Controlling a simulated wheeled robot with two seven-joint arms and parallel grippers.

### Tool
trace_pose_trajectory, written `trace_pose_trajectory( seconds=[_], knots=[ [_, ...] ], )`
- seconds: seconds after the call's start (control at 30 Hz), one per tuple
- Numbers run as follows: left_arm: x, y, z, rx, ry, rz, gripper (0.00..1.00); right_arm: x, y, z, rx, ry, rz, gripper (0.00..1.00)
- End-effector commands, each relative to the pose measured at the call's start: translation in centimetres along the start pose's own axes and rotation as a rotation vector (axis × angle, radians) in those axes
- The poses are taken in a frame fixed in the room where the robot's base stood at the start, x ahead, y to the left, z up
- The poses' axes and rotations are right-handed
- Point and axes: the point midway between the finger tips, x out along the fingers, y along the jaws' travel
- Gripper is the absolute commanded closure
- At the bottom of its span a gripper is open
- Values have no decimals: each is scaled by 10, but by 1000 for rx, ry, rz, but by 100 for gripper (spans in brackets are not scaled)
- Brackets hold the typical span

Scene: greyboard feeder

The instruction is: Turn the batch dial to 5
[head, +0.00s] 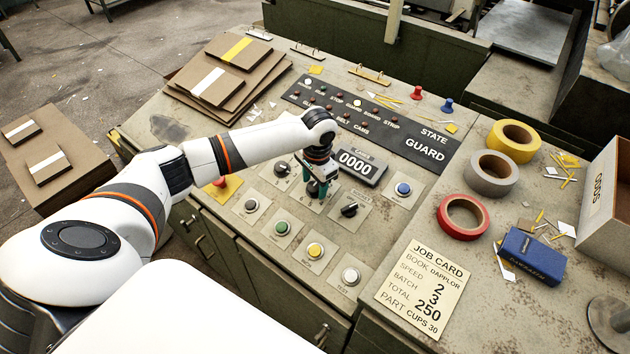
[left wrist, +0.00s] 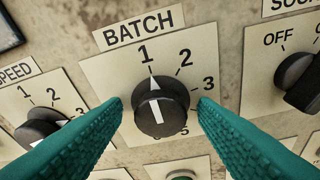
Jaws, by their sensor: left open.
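The batch dial (left wrist: 160,112) is a black round knob on a cream plate marked BATCH, seen in the left wrist view. Its white pointer is toward the 1 at the top. The 2 and 3 show at the upper right; the lower numbers are small or partly covered. My left gripper (left wrist: 160,104) is open, with one teal finger on each side of the knob. Contact with the knob is not visible. In the head view the left gripper (head: 316,188) is over the panel and hides most of the dial. My right gripper is not in view.
A counter (head: 356,164) reading 0000 stands behind the gripper. Push buttons (head: 316,250) lie in front. A job card (head: 424,287) and tape rolls (head: 464,216) are at right.

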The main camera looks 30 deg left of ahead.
Motion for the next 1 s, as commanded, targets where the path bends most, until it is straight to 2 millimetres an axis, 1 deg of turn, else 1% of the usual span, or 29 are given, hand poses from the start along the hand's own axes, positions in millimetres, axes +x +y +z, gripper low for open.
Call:
trace_pose_trajectory(
  seconds=[0.13,0.17,0.4,0.43,0.57,0.73,0.87,1.0],
  knots=[
    [0,0,0,0,0,0,47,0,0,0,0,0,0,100],
    [0,0,0,0,0,0,50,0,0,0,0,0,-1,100],
    [0,0,0,0,0,0,89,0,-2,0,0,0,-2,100],
    [0,0,0,0,0,0,92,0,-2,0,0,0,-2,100],
    [-1,0,0,5,0,1,92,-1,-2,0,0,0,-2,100],
    [-2,0,0,41,1,10,91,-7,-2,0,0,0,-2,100],
    [-4,-2,0,103,1,24,91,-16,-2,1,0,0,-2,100],
    [-5,-2,0,204,1,48,91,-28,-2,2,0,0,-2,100]
  ],
)
